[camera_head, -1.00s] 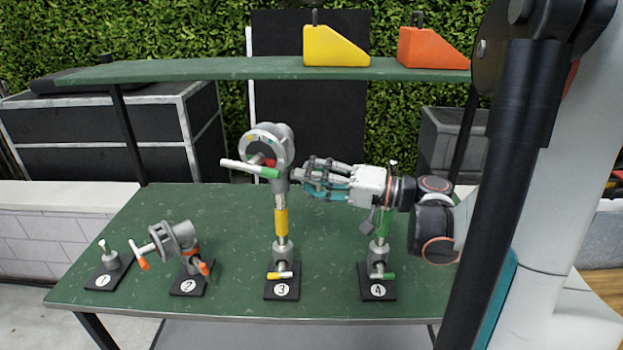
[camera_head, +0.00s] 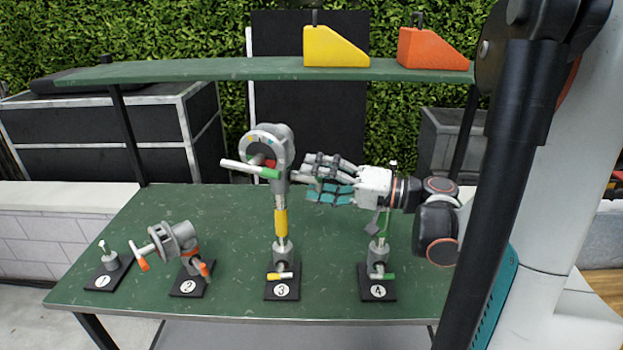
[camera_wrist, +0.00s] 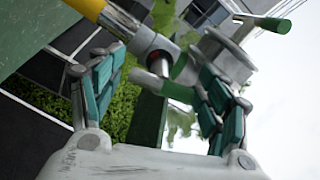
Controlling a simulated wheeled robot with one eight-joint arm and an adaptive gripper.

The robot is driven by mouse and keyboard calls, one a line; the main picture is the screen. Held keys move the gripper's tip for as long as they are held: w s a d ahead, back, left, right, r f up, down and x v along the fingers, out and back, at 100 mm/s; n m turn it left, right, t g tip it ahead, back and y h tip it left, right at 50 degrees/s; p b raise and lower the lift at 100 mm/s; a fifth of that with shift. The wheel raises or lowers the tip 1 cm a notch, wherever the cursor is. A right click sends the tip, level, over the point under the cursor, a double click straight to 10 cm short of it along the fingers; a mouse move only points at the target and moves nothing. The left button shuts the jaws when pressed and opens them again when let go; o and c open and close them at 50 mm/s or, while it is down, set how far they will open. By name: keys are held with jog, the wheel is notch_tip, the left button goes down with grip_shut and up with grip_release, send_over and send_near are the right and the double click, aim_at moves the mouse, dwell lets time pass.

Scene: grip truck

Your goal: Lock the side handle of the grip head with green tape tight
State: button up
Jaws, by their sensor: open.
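The grey grip head (camera_head: 268,142) stands upright on the yellow-taped post at base 3. A long handle with a green-taped end (camera_head: 268,173) sticks out from its front; this also shows in the wrist view (camera_wrist: 272,24). My gripper (camera_head: 318,178) is open, just right of the head's neck. In the wrist view my open gripper (camera_wrist: 160,85) has a finger on each side of the side handle's green-taped end (camera_wrist: 180,93). That handle lies between the fingers, apparently without being clamped. In the head view the side handle is mostly hidden by my fingers.
Base 4 (camera_head: 378,290) with its short post stands below my gripper. Base 2 (camera_head: 190,285) holds an orange-taped grip head (camera_head: 174,240), and base 1 (camera_head: 103,278) a small stud. A green shelf (camera_head: 200,69) with yellow (camera_head: 333,46) and orange (camera_head: 432,48) wedges runs above the table.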

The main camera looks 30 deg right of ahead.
jog(key=v, duration=1.1)
jog(key=shift+w, duration=0.1)
